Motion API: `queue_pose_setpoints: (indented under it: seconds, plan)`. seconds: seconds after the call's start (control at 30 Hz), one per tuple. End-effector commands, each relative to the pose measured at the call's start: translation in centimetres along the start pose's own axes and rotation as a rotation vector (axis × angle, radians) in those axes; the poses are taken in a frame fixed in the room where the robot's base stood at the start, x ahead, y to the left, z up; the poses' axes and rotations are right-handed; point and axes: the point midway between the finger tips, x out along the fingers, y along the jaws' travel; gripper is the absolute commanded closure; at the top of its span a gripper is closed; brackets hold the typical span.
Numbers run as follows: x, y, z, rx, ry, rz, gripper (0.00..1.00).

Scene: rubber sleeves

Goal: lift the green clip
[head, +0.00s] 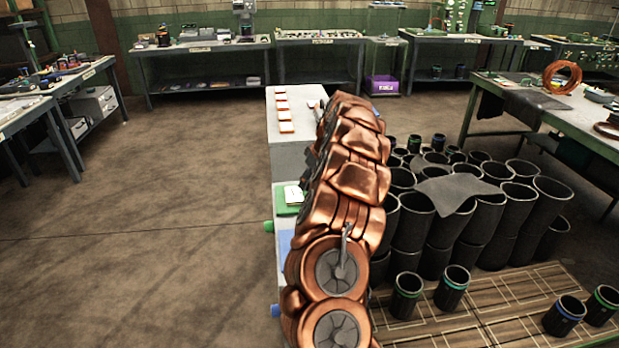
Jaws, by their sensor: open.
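I cannot surely make out the green clip. A small green piece (268,226) sticks out at the left edge of the long grey bench (297,152), beside a green pad (286,209) with a white card (293,194) on it. It is too small to tell if this is a clip. My copper-coloured arm rises over the bench and hides much of its right side. My gripper does not show clearly; it seems hidden behind the arm.
Several white-and-orange cards (282,104) lie at the bench's far end. Many black sleeves (410,220) stand packed to the right, with a grey cloth (455,190) over some. Banded sleeves (452,288) stand on a wooden pallet (430,330). The floor (140,220) at left is clear.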

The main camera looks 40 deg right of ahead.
Motion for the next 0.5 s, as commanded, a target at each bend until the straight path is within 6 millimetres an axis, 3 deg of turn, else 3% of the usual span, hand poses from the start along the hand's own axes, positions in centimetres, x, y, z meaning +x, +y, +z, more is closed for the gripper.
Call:
queue_pose_setpoints:
  seconds: [0.2,0.5]
  plan:
    - [0.06,0.0,0.01,0.0,0.0,0.0,0.48]
    - [0.05,-0.02,0.03,0.001,0.0,-0.001,0.79]
